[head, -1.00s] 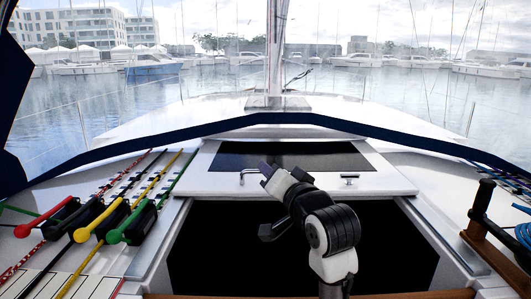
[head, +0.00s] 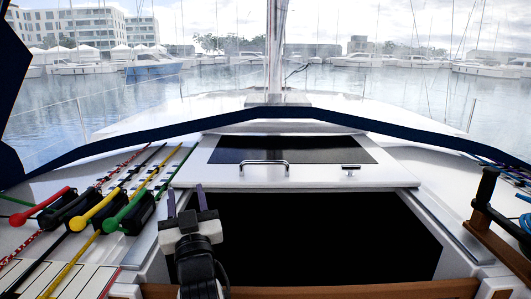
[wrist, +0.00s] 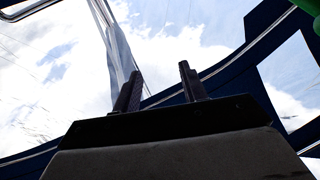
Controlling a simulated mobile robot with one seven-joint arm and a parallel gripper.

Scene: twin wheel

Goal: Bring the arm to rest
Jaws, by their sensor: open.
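My gripper (head: 187,199) is at the lower left of the middle in the head view, by the left edge of the dark hatch opening (head: 310,240). Its two fingers point up and stand apart with nothing between them. In the wrist view my gripper (wrist: 160,90) also shows two separate dark fingers against the sky. My arm rises from the bottom edge of the head view, and its lower part is out of frame.
Red, yellow and green levers (head: 95,207) with ropes lie close to the left of my gripper. A hatch cover with a metal handle (head: 264,163) is ahead. A dark winch handle (head: 487,190) stands at the right. A wooden edge (head: 400,290) runs along the front.

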